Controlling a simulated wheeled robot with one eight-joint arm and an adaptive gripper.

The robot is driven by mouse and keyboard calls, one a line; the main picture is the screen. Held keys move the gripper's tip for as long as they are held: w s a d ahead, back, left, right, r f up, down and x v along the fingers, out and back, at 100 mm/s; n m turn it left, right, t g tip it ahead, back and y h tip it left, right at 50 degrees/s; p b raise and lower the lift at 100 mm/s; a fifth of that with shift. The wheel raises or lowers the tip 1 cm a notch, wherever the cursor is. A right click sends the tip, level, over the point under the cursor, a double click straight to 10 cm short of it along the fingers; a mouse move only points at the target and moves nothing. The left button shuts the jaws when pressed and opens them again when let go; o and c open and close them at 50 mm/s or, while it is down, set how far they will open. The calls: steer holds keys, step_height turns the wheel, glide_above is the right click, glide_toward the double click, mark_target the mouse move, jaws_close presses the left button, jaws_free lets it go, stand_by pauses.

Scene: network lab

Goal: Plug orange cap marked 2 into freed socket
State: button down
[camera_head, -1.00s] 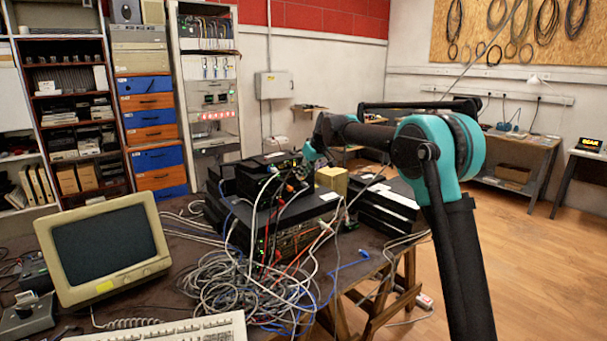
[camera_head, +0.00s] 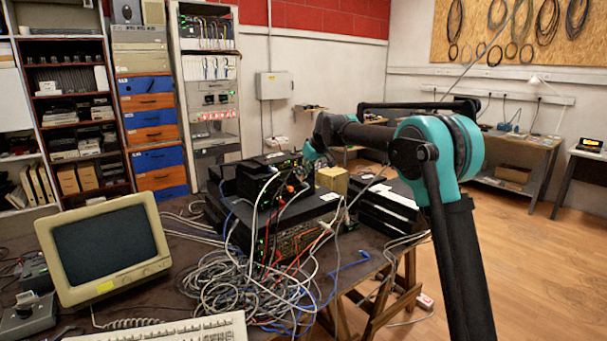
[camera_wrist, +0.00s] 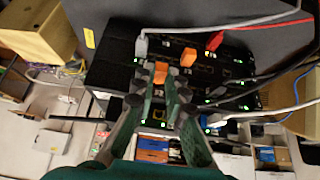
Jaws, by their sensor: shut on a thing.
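My gripper (camera_wrist: 160,76) is shut on an orange cap (camera_wrist: 161,73), which sits between the fingertips in the wrist view, close to the port face of a black network device (camera_wrist: 120,73). Whether the cap touches the face or sits in a socket, I cannot tell. A second orange piece (camera_wrist: 188,57) is on the face just right of the held cap. No number is legible on either. Several dark sockets show on the face; the fingers hide part of it. In the head view the arm reaches over the device stack (camera_head: 300,207), and the fingertips are too small to make out.
A grey plug (camera_wrist: 140,46) and a red plug (camera_wrist: 215,41) with cables sit along one edge of the face. Black and white cables cross its right side.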

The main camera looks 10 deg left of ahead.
steer(key=shift+w+a, duration=0.4)
steer(key=shift+a, duration=0.15)
stand_by(1.0)
steer(key=c, duration=1.5)
jaws_free()
steer(key=shift+r, duration=0.1)
